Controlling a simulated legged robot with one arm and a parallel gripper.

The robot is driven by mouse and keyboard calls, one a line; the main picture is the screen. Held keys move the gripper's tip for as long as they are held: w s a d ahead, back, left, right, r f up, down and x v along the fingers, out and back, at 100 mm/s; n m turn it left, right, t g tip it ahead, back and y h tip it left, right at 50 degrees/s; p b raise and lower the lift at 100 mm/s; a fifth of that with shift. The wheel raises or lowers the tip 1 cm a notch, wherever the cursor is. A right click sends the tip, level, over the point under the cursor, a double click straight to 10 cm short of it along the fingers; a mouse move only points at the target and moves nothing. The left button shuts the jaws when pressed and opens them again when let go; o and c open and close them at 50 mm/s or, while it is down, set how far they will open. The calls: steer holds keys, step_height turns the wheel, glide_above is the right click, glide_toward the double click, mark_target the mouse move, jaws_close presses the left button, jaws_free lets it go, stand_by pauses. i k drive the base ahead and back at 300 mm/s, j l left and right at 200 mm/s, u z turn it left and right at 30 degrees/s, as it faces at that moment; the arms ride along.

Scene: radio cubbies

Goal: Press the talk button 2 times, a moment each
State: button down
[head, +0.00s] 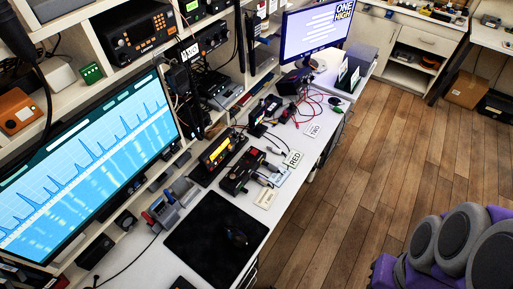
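I cannot make out which part is the talk button at this size. A black radio with a lit yellow display (217,152) stands on the white desk (290,178). To its right is a dark box with a red part (241,172). A small pale device (266,198) and a card reading "RED" (293,159) lie near the desk's front edge. Purple and grey rounded parts at the lower right look like my own arm. No gripper fingers show.
A large monitor with a blue graph (95,165) stands at left, and another monitor (313,33) farther back. A black mat (205,252) with a mouse (236,237) covers the near desk. Shelves hold more radios (136,34). Cables lie farther along. The wooden floor (375,165) is clear.

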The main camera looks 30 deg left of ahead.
mark_target(254, 152)
steer(key=i+l, duration=0.1)
steer(key=i, duration=1.65)
steer(key=u, duration=1.8)
